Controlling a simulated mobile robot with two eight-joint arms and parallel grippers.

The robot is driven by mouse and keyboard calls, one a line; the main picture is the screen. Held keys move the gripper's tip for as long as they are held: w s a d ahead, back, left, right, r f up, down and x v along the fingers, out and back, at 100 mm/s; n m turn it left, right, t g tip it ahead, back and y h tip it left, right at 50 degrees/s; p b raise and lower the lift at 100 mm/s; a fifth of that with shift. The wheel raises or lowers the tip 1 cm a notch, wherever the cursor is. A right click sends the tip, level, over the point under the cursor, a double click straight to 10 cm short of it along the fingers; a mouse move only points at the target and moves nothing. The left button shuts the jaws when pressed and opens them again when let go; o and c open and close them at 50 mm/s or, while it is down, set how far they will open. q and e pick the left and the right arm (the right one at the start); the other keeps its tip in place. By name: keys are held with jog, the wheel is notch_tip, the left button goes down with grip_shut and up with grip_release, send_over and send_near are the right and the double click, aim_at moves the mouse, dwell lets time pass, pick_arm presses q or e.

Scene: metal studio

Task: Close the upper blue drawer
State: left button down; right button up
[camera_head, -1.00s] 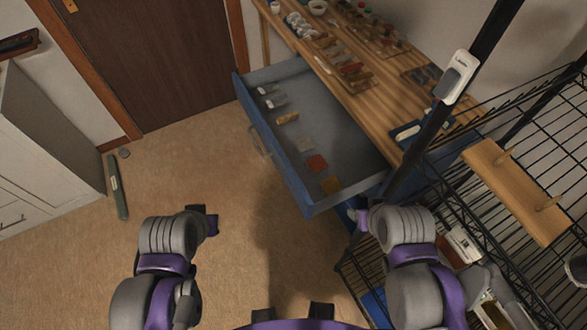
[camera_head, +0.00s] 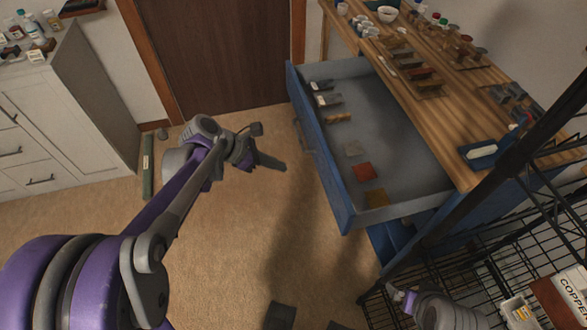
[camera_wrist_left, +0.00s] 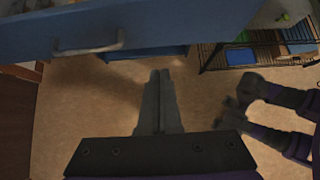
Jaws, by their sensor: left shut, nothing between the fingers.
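The upper blue drawer (camera_head: 330,172) stands pulled out from under the wooden worktop, with small samples lying inside. Its handle (camera_head: 303,137) is on the front panel. In the left wrist view the blue drawer front (camera_wrist_left: 190,25) spans the top, with the grey handle (camera_wrist_left: 90,46) at its left. My left gripper (camera_head: 284,166) is shut and empty, in front of the drawer and apart from it. Its closed fingers (camera_wrist_left: 160,75) point toward the drawer front. My right arm (camera_head: 440,308) shows at the lower right; its finger state is unclear.
The wooden worktop (camera_head: 425,95) holds bowls, bottles and sample blocks. A black wire rack (camera_head: 470,255) stands at the right, close to the drawer. A white cabinet (camera_head: 60,115) is at the left. The carpet before the drawer is clear.

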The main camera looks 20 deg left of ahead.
aim_at(323, 174)
pick_arm(q)
jog(key=shift+w+d+f+b, duration=0.25)
jog(key=shift+w+d+f, duration=0.75)
jog(key=shift+d, duration=0.4)
jog(key=shift+w+d+f+b, duration=0.3)
jog(key=shift+w+d+f, duration=0.7)
jog(key=shift+d, duration=0.45)
jog(key=shift+w+d+f+b, duration=0.25)
jog(key=shift+w+d+f, duration=0.7)
jog(key=shift+d, duration=0.45)
jog(key=shift+s+f, duration=0.1)
jog(key=w+d, duration=0.5)
jog(key=d, duration=0.3)
jog(key=w+d, duration=0.6)
jog(key=d, duration=0.2)
jog(key=w+d, duration=0.5)
jog(key=d, duration=0.3)
jog(key=shift+w+d, duration=0.3)
jog(key=shift+d, duration=0.1)
jog(key=shift+w+d, duration=0.25)
jog(key=shift+d, duration=0.1)
